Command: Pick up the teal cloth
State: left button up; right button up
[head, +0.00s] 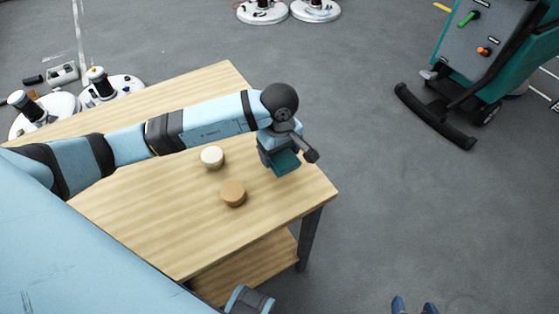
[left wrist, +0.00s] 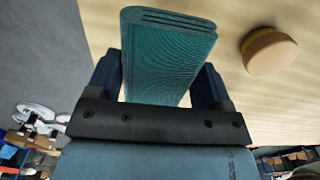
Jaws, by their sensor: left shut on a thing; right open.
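The teal cloth (head: 286,163) is a folded, layered pad near the right end of the wooden table. My left gripper (head: 277,152) points down at it and is shut on it. In the left wrist view the cloth (left wrist: 168,58) sits between the two dark fingers of my left gripper (left wrist: 160,85), its folded end sticking out beyond them. I cannot tell whether the cloth touches the tabletop or is just above it. My right gripper is not in view.
On the wooden table (head: 150,235), a cream round piece (head: 212,157) and a tan round piece (head: 233,193) lie left of the cloth. White round brush heads (head: 112,90) are on the floor behind. A teal scrubber machine (head: 490,50) stands at the right, with open floor between.

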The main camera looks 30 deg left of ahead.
pick_arm(q)
notch_tip(320, 180, up, 14)
jog(key=shift+r+p, duration=0.2)
jog(key=shift+p, duration=0.1)
